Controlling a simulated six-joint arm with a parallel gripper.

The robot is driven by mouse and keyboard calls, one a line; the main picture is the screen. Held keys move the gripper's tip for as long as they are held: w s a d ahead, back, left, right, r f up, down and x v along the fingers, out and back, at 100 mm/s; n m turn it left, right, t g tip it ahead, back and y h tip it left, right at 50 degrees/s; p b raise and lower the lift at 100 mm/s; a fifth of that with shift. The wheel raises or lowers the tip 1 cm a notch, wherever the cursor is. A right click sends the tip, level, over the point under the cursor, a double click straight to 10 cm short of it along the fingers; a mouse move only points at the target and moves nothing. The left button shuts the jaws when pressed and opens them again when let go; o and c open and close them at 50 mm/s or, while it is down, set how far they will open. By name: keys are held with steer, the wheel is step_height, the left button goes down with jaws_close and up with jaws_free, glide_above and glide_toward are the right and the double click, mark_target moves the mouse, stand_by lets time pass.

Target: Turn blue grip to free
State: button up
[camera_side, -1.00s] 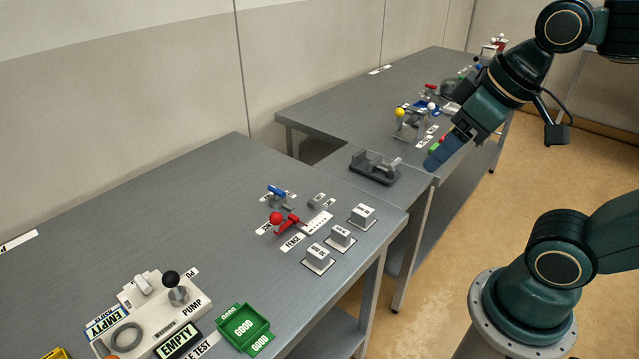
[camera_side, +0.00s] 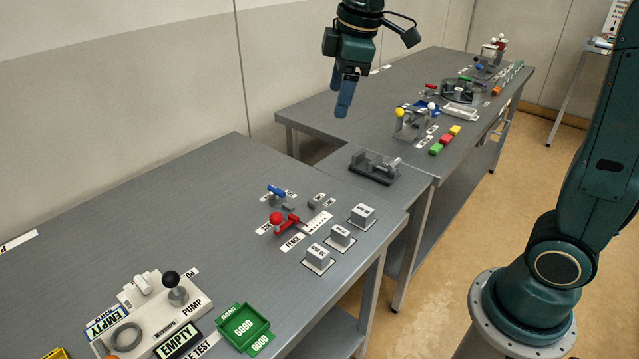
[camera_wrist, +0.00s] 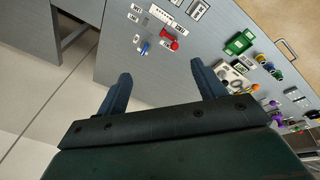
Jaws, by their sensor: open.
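The blue grip (camera_side: 276,190) is a small lever handle on the near table, at its back, with white label strips beside it. It also shows in the wrist view (camera_wrist: 145,48), above the space between the fingers. My gripper (camera_side: 343,104) hangs high in the side view, fingers pointing down, well apart from the blue grip. In the wrist view my gripper (camera_wrist: 159,78) has its two blue fingers spread wide with nothing between them. The label wording by the blue grip is too small to read.
A red lever with a ball knob (camera_side: 277,218) stands just in front of the blue grip. Grey label blocks (camera_side: 340,236) sit to its right. A dark grey fixture (camera_side: 374,167) stands behind. A pump unit (camera_side: 150,310) and green tray (camera_side: 243,328) are at the front.

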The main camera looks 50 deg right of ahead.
steer(key=w+f+n+g, duration=0.1)
steer(key=w+f+n, duration=0.4)
steer(key=w, duration=0.6)
steer(key=n+g, duration=0.2)
steer(key=n, duration=0.2)
glide_above(276, 188)
step_height(276, 188, down, 11)
steer(key=shift+s+f, duration=0.1)
steer(key=shift+f, duration=0.05)
step_height(276, 188, down, 14)
steer(key=shift+r, duration=0.1)
steer(key=shift+c, duration=0.2)
steer(key=c, duration=1)
